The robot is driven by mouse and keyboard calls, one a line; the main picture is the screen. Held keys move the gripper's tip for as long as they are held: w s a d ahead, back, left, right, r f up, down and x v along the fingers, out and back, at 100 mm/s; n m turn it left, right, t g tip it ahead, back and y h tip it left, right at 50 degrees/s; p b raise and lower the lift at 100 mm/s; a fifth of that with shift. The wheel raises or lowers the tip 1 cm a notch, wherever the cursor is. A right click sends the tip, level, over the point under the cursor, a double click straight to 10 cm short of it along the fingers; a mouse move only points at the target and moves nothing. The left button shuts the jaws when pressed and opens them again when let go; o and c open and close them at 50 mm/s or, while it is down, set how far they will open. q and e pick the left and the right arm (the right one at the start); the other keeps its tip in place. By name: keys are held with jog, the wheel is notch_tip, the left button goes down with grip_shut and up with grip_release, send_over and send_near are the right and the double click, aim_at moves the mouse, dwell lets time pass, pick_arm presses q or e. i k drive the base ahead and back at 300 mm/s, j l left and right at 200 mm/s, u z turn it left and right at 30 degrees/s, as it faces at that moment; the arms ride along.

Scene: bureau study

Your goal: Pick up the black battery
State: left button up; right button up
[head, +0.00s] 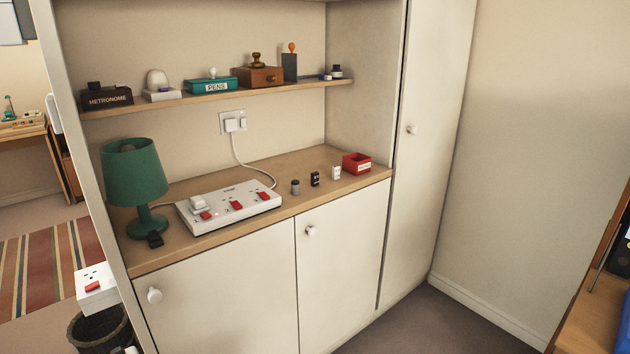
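A small black block with pale marks (315,179) stands upright on the wooden counter (225,232). It looks like the black battery, but it is too small to be sure. It stands between a small grey cylinder with a dark top (295,187) and a small white block (336,173). Neither of my grippers shows in the head view.
A white power strip with red switches (228,207) and a green lamp (133,180) fill the counter's left part. A red box (357,163) stands at its right. A shelf (220,96) with several objects hangs above. The tall cabinet door (425,150) is shut.

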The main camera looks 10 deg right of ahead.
aim_at(314, 176)
jog(key=i+l, duration=1.25)
